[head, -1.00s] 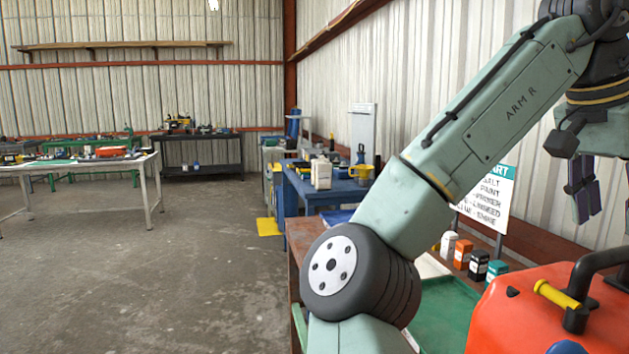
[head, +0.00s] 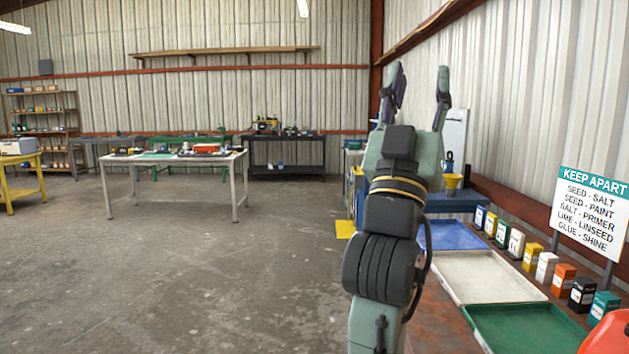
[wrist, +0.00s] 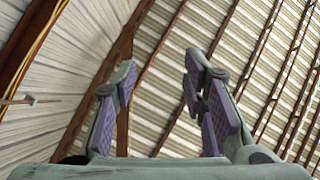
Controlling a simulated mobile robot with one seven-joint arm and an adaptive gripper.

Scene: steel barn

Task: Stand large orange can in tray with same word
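An orange can-like container (head: 563,281) with a white label stands in the row along the back of the bench; its word is too small to read. A large orange-red container (head: 606,335) is cut off at the lower right corner, and no word shows on it. Three trays lie on the bench: blue (head: 455,236), off-white (head: 487,277) and green (head: 532,330). They look empty, and I see no words on them. My gripper (head: 418,88) points upward above the bench's far end, fingers apart and empty. The wrist view also shows the gripper (wrist: 160,105) open, against the roof.
Several other containers, yellow (head: 533,257), black (head: 582,295) and teal (head: 603,308) among them, line the wall side. A "KEEP APART" sign (head: 592,213) lists pairs such as seed and salt. A blue table (head: 455,203) stands beyond. The floor at left is clear.

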